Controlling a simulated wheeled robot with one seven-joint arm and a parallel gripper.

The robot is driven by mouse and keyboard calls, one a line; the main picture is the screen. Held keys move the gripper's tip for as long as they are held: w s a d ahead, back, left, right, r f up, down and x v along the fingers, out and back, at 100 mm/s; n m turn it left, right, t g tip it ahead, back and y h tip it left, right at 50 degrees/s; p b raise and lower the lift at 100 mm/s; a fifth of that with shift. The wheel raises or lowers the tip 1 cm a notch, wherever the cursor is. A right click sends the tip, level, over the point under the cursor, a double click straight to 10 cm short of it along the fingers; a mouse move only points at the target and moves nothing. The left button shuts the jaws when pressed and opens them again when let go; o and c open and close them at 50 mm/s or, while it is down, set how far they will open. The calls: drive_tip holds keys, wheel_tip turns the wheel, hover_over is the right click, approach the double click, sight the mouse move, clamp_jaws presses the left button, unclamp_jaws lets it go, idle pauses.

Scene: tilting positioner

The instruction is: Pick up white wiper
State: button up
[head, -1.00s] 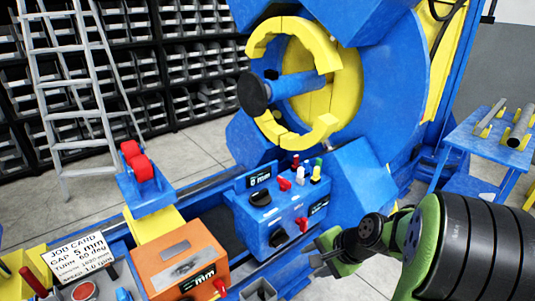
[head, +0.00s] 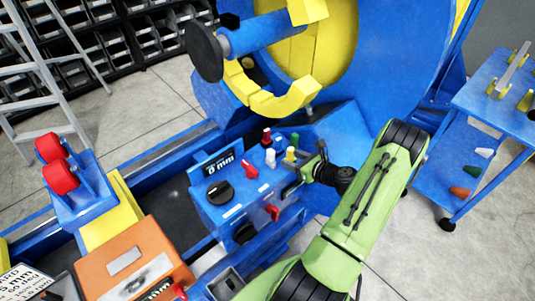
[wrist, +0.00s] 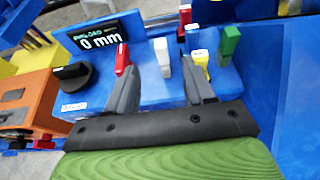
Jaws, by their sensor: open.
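A small white upright piece (head: 270,158) stands on top of the blue control box (head: 215,205). It also shows in the wrist view (wrist: 162,57), ahead of and between my fingers. My gripper (wrist: 158,68) is open and empty, pointing at the row of coloured pieces. In the head view my gripper (head: 303,170) is at the right end of the box. A second white piece, wedge-shaped (head: 484,152), lies on the lower shelf of the blue cart. I cannot tell from shape which white piece is the wiper.
Close around the white piece stand a red lever (wrist: 122,60), a yellow piece with a white top (wrist: 200,62), a green piece (wrist: 229,45) and a red one (wrist: 185,18). A black knob (wrist: 72,76) is at left. The large blue-yellow positioner (head: 370,60) rises behind.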

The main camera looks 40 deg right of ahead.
sight(272, 151)
drive_tip(key=b+x, duration=0.1)
drive_tip(key=x, duration=0.5)
drive_tip(key=shift+w+f, duration=0.2)
drive_tip(key=shift+f, duration=0.15)
drive_tip(key=b+x, duration=0.1)
drive_tip(key=x, duration=0.5)
drive_tip(key=shift+a, duration=0.1)
drive_tip(key=shift+s, duration=0.1)
drive_tip(key=shift+c, duration=0.4)
clamp_jaws()
